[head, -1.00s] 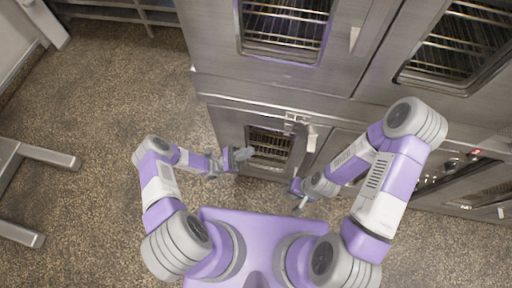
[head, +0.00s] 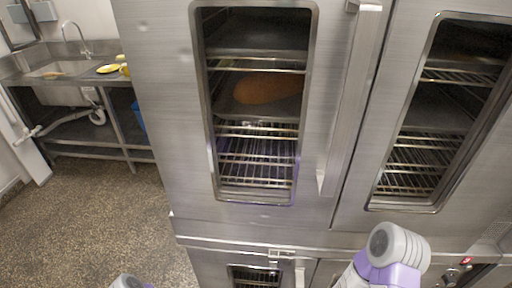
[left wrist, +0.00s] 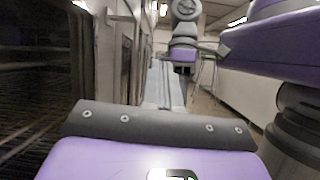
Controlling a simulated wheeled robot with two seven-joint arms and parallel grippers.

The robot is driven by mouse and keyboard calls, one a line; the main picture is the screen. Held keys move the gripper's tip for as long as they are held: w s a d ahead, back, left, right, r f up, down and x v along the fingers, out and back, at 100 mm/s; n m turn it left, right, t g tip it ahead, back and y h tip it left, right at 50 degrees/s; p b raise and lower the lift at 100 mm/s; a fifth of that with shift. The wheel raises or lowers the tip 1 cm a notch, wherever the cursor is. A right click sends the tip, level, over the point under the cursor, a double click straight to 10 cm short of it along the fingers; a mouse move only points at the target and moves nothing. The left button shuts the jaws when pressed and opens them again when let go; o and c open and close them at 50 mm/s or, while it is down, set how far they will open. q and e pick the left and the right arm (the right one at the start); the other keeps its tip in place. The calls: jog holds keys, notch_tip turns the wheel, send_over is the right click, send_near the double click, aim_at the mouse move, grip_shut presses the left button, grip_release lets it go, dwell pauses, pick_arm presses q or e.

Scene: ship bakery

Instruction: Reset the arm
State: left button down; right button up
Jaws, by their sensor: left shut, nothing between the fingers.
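My left gripper (left wrist: 165,122) shows at the bottom of the left wrist view as a dark grey bar with screws on a purple housing. It is shut and holds nothing. In the head view only the top of my left arm (head: 128,282) shows at the bottom edge, and my right arm (head: 385,258) shows at the lower right. Neither gripper is in the head view. My right gripper cannot be made out in the left wrist view.
A steel oven (head: 160,110) with glass doors stands close in front. A brown loaf (head: 268,89) lies inside it. A sink counter (head: 105,82) with a yellow item (head: 107,69) stands at the back left. The speckled floor (head: 100,210) at left is clear.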

pick_arm(q)
jog(key=s+f+m+g+y+p, duration=0.2)
jog(key=s+f+m+g+y, duration=0.5)
jog(key=s+y, duration=0.5)
jog(key=w+a+r+m+t+y+p, duration=0.1)
jog(key=w+a+r+m+t+y, duration=0.2)
jog(key=t, duration=0.6)
jog(key=w+a+m+y, duration=0.2)
jog(key=a+m+y, duration=0.1)
jog(key=shift+w+a+r+m+y, duration=0.2)
jog(key=shift+w+r+m+y, duration=0.1)
jog(key=shift+w+m+y, duration=0.1)
